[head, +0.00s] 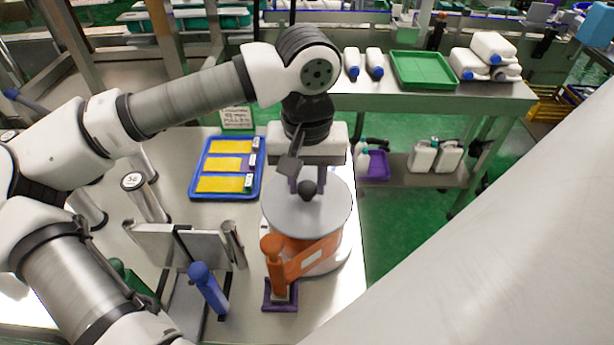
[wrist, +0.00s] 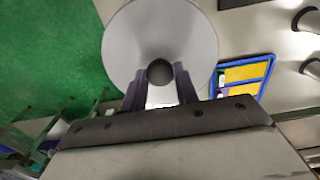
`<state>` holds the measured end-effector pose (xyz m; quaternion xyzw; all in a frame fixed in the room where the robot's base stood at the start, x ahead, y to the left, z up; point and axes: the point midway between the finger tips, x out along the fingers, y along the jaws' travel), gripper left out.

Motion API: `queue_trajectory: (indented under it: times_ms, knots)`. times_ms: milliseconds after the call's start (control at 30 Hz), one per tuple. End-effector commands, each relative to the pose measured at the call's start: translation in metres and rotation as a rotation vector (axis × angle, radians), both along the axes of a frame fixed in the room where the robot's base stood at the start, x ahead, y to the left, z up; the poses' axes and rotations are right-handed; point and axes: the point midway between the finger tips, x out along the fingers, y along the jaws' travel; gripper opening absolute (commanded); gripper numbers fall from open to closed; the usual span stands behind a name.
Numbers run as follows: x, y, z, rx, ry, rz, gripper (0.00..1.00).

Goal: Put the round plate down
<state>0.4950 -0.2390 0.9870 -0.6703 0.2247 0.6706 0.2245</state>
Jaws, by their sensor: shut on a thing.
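The round plate (head: 283,215) is a light grey disc with a dark round knob (head: 307,188) at its middle. In the head view it lies over an orange and white round machine (head: 293,255); I cannot tell whether it touches the machine. My gripper (head: 306,184) is shut on the knob, coming from the far side. In the wrist view the plate (wrist: 160,32) fills the upper middle, and the two purple fingers (wrist: 160,88) close on either side of the knob (wrist: 160,71). The plate hides the machine's top.
A blue tray with yellow cards (head: 193,190) lies left of the machine. An orange-handled tool (head: 274,262), a blue-handled tool (head: 207,287) and metal plates (head: 160,245) stand in front and left. Behind, a bench holds a green tray (head: 424,70) and white bottles.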

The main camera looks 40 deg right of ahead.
Motion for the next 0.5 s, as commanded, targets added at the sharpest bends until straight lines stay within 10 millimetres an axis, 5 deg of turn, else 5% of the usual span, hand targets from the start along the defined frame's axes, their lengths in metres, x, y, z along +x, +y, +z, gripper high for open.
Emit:
queue_trajectory:
  times_ms: [300,333,500]
  knots:
    - [0.0001,-0.0001,-0.0090,-0.001,-0.001,0.000,0.01]
    - [0.0001,0.0000,-0.0079,0.001,-0.001,0.000,0.32]
    - [0.0001,0.0000,-0.0073,0.000,0.000,0.000,0.51]
